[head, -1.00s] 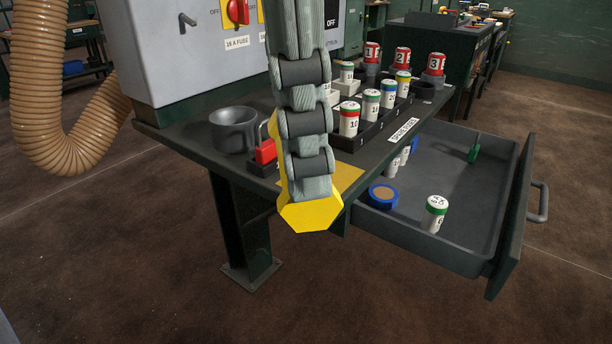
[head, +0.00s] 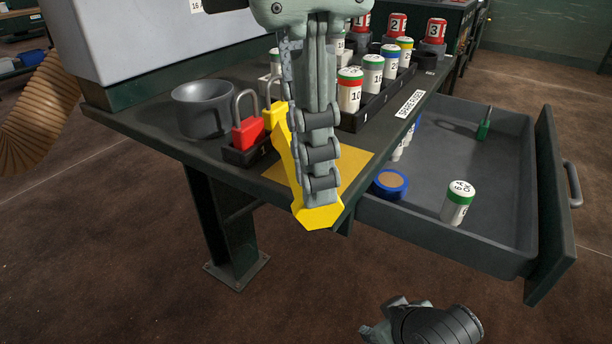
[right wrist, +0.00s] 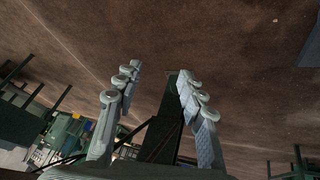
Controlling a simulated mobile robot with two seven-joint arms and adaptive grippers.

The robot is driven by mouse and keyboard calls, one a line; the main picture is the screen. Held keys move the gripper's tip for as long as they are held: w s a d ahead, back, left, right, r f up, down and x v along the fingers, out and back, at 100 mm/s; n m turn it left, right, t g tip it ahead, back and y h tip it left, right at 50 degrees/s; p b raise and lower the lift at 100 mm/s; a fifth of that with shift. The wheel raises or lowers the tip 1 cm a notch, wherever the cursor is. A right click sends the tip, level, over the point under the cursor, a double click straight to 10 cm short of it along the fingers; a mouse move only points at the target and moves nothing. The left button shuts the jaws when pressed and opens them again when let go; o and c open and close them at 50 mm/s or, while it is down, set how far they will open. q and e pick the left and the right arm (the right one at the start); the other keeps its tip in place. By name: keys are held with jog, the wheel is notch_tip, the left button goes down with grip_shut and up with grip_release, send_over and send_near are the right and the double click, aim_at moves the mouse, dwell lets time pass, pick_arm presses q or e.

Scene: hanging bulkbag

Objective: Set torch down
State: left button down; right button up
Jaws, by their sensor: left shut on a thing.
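The yellow torch (head: 322,217) is in the head view at the front corner of the bench. My left gripper (head: 318,187) comes down from above and is shut on it, its fingers hiding much of its body. The torch is tilted, with its wide end low and toward me. It is over or at the yellow square (head: 352,165) on the bench top; I cannot tell whether it touches. My right gripper (right wrist: 160,78) is open and empty in the right wrist view, facing the floor. Part of the right arm shows at the bottom of the head view.
On the bench (head: 150,128) are a grey cup (head: 202,112), a red padlock (head: 248,132) in a black holder, and a rack of numbered fuses (head: 373,72). An open drawer (head: 480,235) at right holds a tape roll (head: 389,184), fuses and a green-handled tool (head: 485,124).

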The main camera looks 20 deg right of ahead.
pick_arm(q)
jog(key=shift+f, duration=0.45)
jog(key=c, duration=1.6)
grip_release()
jog(key=shift+o, duration=0.2)
pick_arm(e)
jog(key=shift+w+a+r+t+y, duration=0.2)
jog(key=shift+w+a+t, duration=0.15)
jog(key=shift+w+a, duration=0.15)
jog(key=shift+w+a+r+t+y, duration=0.1)
jog(key=shift+w+a+r+t, duration=0.1)
jog(key=shift+w+a+t, duration=0.3)
pick_arm(q)
jog(key=shift+r, duration=0.1)
pick_arm(e)
jog(key=shift+w+d, duration=0.1)
pick_arm(q)
jog(key=shift+r, duration=0.3)
notch_tip(320, 180, up, 11)
jog(key=a+p, duration=0.1)
pick_arm(e)
jog(key=s+d+f+g+h, duration=0.1)
jog(key=s+d+g, duration=0.2)
jog(key=s, duration=0.3)
jog(key=shift+d+f+m+g, duration=0.3)
jog(key=shift+d+g, duration=0.05)
jog(key=shift+d, duration=0.25)
pick_arm(q)
jog(key=shift+s+r, duration=0.1)
